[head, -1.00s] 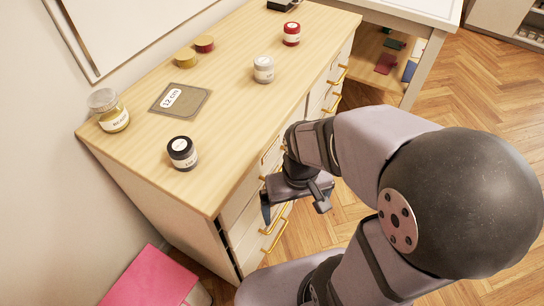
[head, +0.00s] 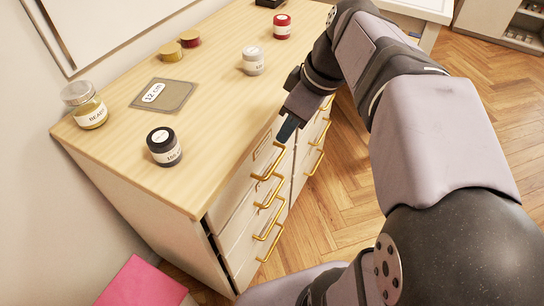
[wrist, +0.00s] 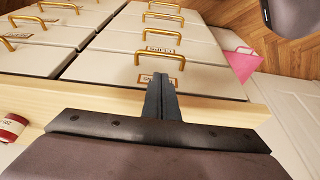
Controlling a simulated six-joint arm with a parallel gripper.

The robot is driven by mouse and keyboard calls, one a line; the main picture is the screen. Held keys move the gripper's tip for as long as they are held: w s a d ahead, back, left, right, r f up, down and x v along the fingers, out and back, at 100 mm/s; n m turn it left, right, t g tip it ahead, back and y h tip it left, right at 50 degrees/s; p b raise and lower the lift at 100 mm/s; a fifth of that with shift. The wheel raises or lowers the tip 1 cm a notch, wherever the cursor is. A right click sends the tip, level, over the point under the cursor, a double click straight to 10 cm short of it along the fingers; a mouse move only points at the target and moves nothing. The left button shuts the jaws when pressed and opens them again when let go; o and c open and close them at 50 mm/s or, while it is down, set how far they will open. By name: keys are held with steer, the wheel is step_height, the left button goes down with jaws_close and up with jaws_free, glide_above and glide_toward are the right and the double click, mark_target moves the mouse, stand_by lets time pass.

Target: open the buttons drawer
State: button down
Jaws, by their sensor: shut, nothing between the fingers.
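The wooden-topped dresser (head: 120,185) has white drawers in two columns, with gold handles and small label plates. I cannot read which plate says buttons. The near column's top drawer has a label plate (head: 262,147) and a gold handle (head: 268,164); all drawers look closed. My gripper (head: 287,130) is shut and empty, just beside the dresser's front edge near that top drawer. In the wrist view its fingers (wrist: 161,92) overlap the top drawer's label and point toward its handle (wrist: 160,58). I cannot tell whether they touch anything.
The floor in front is clear.

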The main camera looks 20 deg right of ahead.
steer(key=b+x, duration=0.2)
steer(key=x, duration=0.8)
steer(key=shift+d, duration=0.1)
stand_by(0.4)
steer(key=s+d, duration=0.9)
steer(key=shift+p, duration=0.45)
steer(key=shift+s+d, duration=0.15)
steer(key=shift+r, duration=0.1)
